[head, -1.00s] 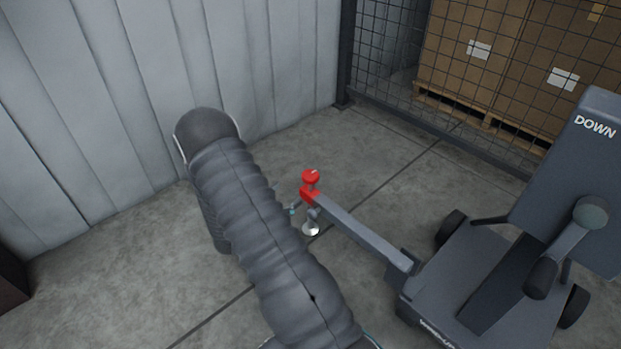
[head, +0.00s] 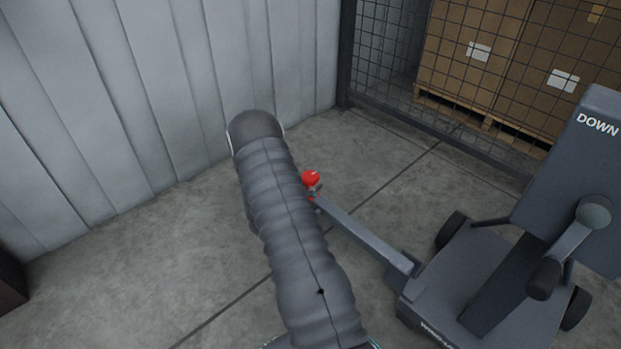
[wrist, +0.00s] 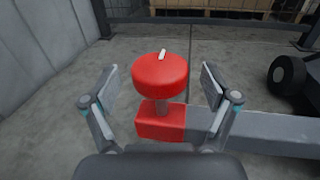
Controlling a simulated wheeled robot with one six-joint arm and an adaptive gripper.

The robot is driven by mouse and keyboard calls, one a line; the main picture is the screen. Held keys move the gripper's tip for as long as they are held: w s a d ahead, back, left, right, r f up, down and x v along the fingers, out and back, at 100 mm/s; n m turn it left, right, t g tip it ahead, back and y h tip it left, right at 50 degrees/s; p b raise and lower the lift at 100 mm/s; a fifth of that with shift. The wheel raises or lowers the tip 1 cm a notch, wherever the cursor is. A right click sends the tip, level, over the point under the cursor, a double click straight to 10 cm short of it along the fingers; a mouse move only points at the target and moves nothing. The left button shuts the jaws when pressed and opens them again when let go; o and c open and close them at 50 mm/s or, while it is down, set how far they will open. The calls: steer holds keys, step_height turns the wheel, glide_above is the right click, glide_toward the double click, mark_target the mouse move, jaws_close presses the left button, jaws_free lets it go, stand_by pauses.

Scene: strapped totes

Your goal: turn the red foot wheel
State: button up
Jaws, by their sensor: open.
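The red foot wheel (head: 310,177) stands at the end of a grey outrigger beam (head: 360,236), partly hidden by my arm in the head view. In the wrist view the red foot wheel (wrist: 160,70) is a round knob with a white mark on top, on a grey stem above a red block (wrist: 160,124). My gripper (wrist: 157,82) is open, one finger on each side of the wheel. A gap shows between each finger and the wheel. In the head view my gripper is mostly hidden behind my arm, close to the wheel.
The grey wheeled machine (head: 480,290) with a lever (head: 570,250) and a panel marked DOWN stands to the right. A pale padded wall (head: 120,100) is at the left. A mesh fence (head: 400,80) with boxes on pallets behind it is at the back. The floor between is clear.

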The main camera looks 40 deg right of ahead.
steer(key=shift+x, duration=1)
steer(key=c, duration=1.1)
steer(key=shift+d, duration=0.1)
steer(key=shift+c, duration=0.3)
steer(key=shift+f+m+g+b, duration=0.1)
steer(key=shift+m+g+b, duration=0.2)
steer(key=shift+g+b, duration=0.1)
